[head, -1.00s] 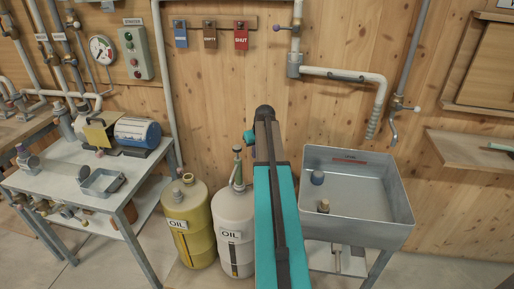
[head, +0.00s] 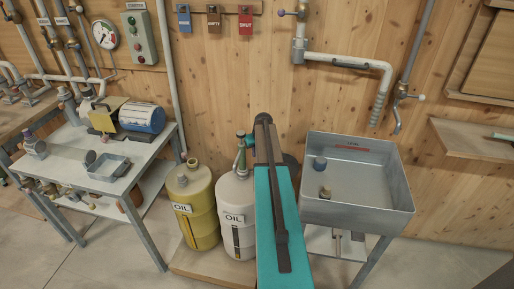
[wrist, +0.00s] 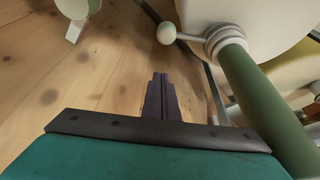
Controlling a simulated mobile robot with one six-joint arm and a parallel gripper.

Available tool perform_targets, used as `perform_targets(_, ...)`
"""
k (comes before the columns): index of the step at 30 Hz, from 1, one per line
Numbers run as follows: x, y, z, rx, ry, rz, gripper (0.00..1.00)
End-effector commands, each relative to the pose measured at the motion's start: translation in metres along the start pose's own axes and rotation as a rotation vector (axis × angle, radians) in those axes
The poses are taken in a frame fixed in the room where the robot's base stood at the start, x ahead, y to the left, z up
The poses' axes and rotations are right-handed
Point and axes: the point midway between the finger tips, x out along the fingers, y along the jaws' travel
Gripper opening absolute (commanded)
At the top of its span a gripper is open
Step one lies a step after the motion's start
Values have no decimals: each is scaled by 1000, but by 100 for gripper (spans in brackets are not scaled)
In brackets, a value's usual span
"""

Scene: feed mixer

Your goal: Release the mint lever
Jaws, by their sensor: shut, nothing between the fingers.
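A small lever with a pale mint ball end (wrist: 166,33) shows at the top of the wrist view. It joins a pale collar on a green tube (wrist: 262,100). My gripper (wrist: 158,78) is shut and empty, its dark fingers together, below and apart from the lever ball in that picture. In the head view a green pump-like fitting (head: 241,158) stands on the white oil drum (head: 235,195); I cannot tell the lever there. My arm hides part of that area, and my fingertips cannot be made out.
A yellow oil drum (head: 190,188) stands left of the white one. A grey metal sink (head: 355,215) is to the right. A bench with a blue motor (head: 141,118) is at left. The wooden wall (head: 225,75) is close behind.

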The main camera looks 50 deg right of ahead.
Motion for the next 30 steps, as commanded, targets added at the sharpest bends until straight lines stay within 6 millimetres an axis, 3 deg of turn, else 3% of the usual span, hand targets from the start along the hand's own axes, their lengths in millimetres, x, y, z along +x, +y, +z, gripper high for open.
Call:
perform_targets(5,16,0,-1,0,0,0,0)
perform_targets(19,9,-1,33,-2,1,0,0)
perform_targets(30,10,-1,39,-2,1,0,0)
